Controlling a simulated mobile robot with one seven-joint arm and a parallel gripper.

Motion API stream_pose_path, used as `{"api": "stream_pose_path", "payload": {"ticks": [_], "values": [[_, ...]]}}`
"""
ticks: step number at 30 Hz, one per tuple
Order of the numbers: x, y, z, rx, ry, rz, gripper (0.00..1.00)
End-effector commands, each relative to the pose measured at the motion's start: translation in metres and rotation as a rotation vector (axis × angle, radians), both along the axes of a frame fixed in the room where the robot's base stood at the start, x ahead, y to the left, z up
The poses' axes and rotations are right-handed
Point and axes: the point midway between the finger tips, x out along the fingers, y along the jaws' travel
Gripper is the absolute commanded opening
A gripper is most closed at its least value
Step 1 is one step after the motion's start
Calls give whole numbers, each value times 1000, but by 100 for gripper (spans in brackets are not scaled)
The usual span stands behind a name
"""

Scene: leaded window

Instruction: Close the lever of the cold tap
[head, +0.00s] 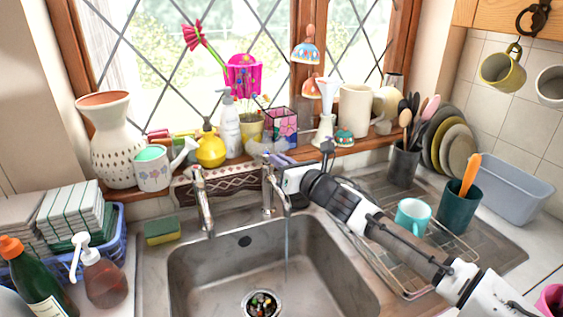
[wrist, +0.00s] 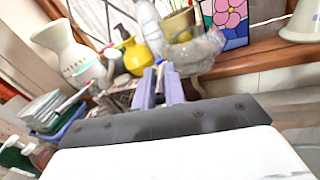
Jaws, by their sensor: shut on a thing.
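Two metal taps stand behind the sink (head: 190,270) in the head view: a left tap (head: 203,205) and a right tap (head: 267,195). A thin stream of water (head: 286,245) falls from the right tap into the basin. Which tap is cold is not marked clearly. My gripper (head: 275,159) reaches from the right to the top of the right tap, its pale purple fingers at the lever. In the wrist view the fingers (wrist: 161,85) are close together around something narrow, seemingly the lever. The lever is mostly hidden by them.
The sill behind carries a white vase (head: 112,150), a yellow bottle (head: 210,150), a white soap bottle (head: 229,130) and a flowered box (head: 282,127). A sponge (head: 162,232) lies left of the sink.

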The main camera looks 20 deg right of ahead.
Motion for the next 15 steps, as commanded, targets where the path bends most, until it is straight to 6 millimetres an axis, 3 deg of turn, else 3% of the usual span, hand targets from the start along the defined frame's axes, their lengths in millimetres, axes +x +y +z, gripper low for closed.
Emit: {"api": "stream_pose_path", "payload": {"ticks": [15], "values": [[-1,9,-9,-2,2,-93,0]]}}
